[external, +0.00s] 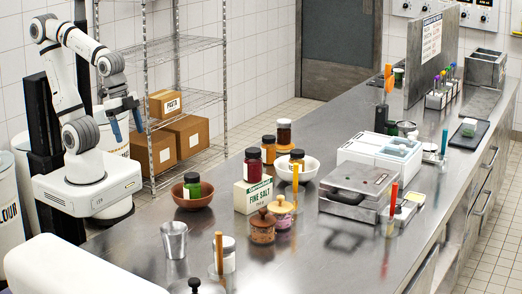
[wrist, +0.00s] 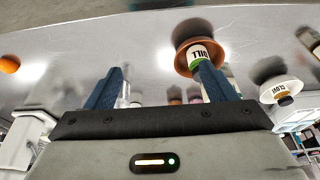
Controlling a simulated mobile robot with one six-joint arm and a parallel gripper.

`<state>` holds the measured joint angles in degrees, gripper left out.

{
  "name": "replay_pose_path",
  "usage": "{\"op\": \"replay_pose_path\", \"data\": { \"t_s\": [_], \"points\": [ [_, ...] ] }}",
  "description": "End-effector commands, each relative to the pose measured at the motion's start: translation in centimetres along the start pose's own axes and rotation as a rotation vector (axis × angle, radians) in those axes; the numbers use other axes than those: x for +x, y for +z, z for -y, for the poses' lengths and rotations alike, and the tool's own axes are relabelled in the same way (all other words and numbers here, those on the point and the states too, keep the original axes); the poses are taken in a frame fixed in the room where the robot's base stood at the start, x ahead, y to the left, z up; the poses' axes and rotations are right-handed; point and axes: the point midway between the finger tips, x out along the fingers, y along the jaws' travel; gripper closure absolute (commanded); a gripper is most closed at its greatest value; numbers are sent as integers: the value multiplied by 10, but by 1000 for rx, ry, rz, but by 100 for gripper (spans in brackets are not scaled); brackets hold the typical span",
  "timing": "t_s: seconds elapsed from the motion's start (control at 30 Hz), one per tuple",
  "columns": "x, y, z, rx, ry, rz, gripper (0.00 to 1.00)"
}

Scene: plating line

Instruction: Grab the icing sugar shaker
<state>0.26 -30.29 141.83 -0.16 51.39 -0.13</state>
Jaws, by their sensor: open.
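My gripper (external: 126,122) is open and empty, high at the left in the external view, well above the counter and apart from everything on it. Its two blue fingers also show in the wrist view (wrist: 158,82). No label reading icing sugar is legible. A small clear jar with a grey lid and pale contents (external: 229,260) stands near the counter's front; it may be the shaker, but I cannot tell. A plain steel cup (external: 174,240) stands to its left.
A brown bowl (external: 182,201) holds a green-labelled dill jar (wrist: 198,52). A fine salt box (external: 252,195), lidded pots (external: 262,230), spice jars (external: 284,133) and a white bowl (external: 309,170) crowd the counter's middle. Bare steel lies at front right.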

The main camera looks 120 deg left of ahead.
Motion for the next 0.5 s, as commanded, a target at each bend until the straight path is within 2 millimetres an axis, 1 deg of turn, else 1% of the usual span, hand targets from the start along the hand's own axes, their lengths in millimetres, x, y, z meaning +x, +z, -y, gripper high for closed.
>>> {"op": "replay_pose_path", "data": {
  "t_s": [0.07,0.17,0.2,0.27,0.3,0.37,0.4,0.47,0.5],
  "points": [
    [2,-21,-3,9,2,0,22],
    [6,-61,-8,25,7,-9,22],
    [10,-79,-12,32,9,-13,22],
    [16,-106,-17,43,12,-20,22],
    [22,-124,-21,50,15,-24,22],
    [31,-150,-27,61,18,-33,22],
    [39,-167,-32,68,20,-37,22],
    [51,-192,-39,78,24,-45,22],
    [60,-209,-44,86,26,-49,22]
  ]
}}
